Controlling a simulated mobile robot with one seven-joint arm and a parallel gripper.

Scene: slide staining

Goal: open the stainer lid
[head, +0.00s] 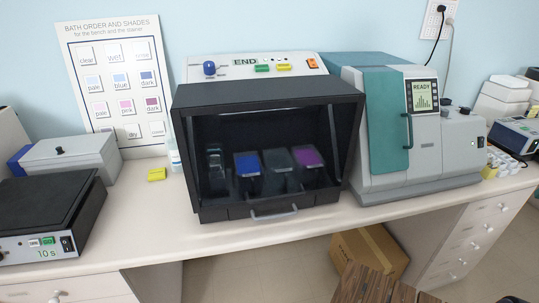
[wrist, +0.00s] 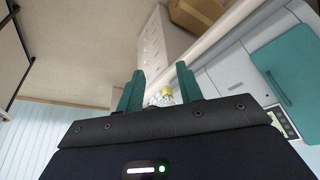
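The machine I take to be the stainer (head: 430,160) stands on the right half of the bench, grey and teal, with a lit READY screen (head: 422,95). Its teal front lid (head: 384,120) looks shut, with a dark upright handle (head: 407,131) at its right edge. In the wrist view, a teal panel with a dark handle, likely the same lid (wrist: 290,68), shows at the right. My gripper (wrist: 160,82) has two green fingers, set apart with nothing held between them. It is apart from the lid. The head view does not show my gripper.
A black glass-fronted cabinet (head: 268,92) holding coloured baths stands left of the stainer, a handle (head: 273,215) at its bottom. White pots and a yellow item (head: 488,172) sit right of the stainer. A cardboard box (head: 368,254) lies under the bench. A brown striped object (head: 375,287) is nearer.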

